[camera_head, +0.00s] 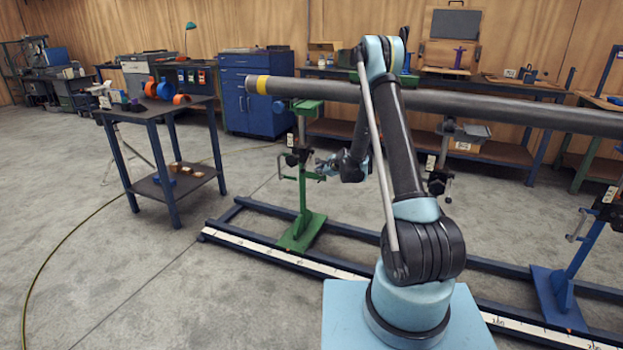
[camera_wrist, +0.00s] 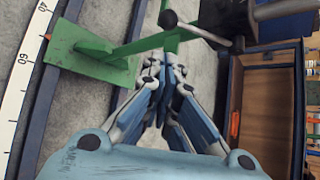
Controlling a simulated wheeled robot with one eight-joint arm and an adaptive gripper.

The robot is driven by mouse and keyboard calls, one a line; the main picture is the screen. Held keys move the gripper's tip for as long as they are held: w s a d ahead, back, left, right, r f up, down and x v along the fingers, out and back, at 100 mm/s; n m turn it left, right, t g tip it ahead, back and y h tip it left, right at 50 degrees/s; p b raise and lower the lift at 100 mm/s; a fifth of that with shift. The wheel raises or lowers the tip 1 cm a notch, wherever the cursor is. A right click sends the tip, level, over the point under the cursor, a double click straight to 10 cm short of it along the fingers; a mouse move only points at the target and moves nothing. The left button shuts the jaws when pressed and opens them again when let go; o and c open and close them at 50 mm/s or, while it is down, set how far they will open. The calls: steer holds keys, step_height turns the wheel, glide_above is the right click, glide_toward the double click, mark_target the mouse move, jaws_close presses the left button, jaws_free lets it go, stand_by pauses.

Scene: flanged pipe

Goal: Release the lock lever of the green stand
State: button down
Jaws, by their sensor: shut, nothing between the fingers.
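The green stand (camera_head: 303,200) rises from a rail on the floor and holds up the left end of the grey pipe (camera_head: 340,90). In the wrist view its green post (camera_wrist: 130,46) runs up to a dark collar (camera_wrist: 222,17). A thin grey lever with a dark ball end (camera_wrist: 168,18) crosses near that collar; I take it as the lock lever. My gripper (camera_head: 324,168) is just right of the stand's post. In the wrist view my gripper (camera_wrist: 165,62) is shut and empty, its fingertips close to the ball end. I cannot tell whether they touch it.
The floor rail (camera_head: 270,258) with a white scale runs under the stands. A blue stand (camera_head: 560,285) is at the right. A small table (camera_head: 150,112) with orange and dark parts is at the left. The floor between that table and the rail is clear.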

mark_target(307, 162)
steer(key=x, duration=1)
stand_by(0.3)
steer(key=shift+a+r, duration=0.1)
